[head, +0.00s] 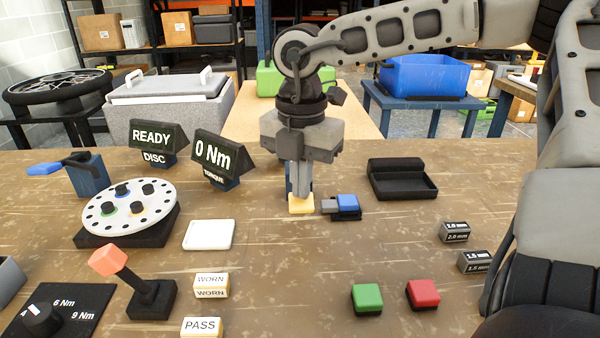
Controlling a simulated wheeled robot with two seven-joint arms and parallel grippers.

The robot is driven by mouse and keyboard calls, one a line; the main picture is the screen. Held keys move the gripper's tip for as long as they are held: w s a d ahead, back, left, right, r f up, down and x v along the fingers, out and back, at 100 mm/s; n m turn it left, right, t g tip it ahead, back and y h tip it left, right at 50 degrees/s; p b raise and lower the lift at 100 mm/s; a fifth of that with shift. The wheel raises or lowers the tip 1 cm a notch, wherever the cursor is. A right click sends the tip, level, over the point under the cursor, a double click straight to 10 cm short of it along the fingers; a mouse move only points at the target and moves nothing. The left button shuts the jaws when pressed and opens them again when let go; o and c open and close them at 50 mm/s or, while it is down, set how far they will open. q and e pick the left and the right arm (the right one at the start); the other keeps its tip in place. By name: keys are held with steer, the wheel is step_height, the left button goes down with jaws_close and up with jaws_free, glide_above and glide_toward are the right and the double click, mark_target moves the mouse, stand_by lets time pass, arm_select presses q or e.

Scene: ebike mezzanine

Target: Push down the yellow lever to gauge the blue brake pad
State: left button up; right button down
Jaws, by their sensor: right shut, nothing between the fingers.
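The yellow lever (302,208) shows as a small yellow pad just under my right gripper (301,193). The gripper points straight down, its fingers shut and empty. The fingertips look to be on or just above the yellow pad; I cannot tell whether they press it. Most of what is behind the lever is hidden by the gripper. The blue brake pad (348,203) lies just right of the lever, with a grey block at its left side and a dark base under it. My left gripper is not in view.
A black tray (402,187) stands right of the brake pad. Green (367,298) and red (423,292) buttons sit at the front. A disc stand (128,212), READY sign (157,137), torque display (220,155) and orange-topped lever (110,261) stand left. The table's middle front is clear.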

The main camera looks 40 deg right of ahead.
steer(key=shift+f, duration=0.25)
steer(key=shift+r, duration=0.15)
step_height(320, 180, up, 8)
steer(key=p, duration=0.4)
stand_by(0.5)
stand_by(0.5)
